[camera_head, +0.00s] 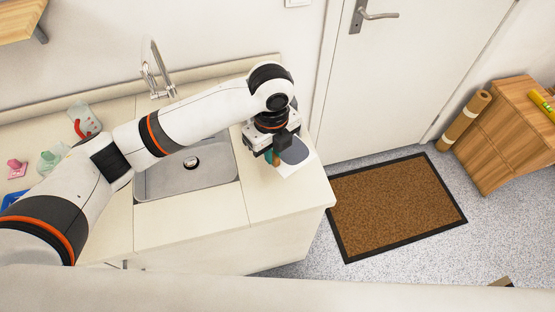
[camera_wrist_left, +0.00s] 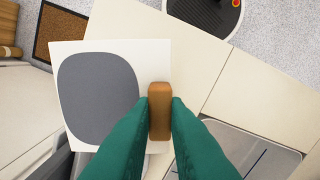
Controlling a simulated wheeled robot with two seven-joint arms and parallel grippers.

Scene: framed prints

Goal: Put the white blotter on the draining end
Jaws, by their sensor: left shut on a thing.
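The white blotter (camera_head: 299,168) looks like a flat white square with a dark grey rounded patch and a brown wooden handle along one edge. It also shows in the left wrist view (camera_wrist_left: 66,52), with the handle between the green fingers. My left gripper (camera_head: 272,158) is shut on that handle. The blotter is over the right end of the counter, the draining end (camera_head: 285,200), beside the sink (camera_head: 172,190). In the wrist view it overlaps the counter's edge. I cannot tell whether it touches the counter. My right gripper is not in view.
A tap (camera_head: 155,75) stands behind the sink. A brown doormat (camera_head: 398,205) lies beyond the right end. The counter right of the sink is otherwise clear.

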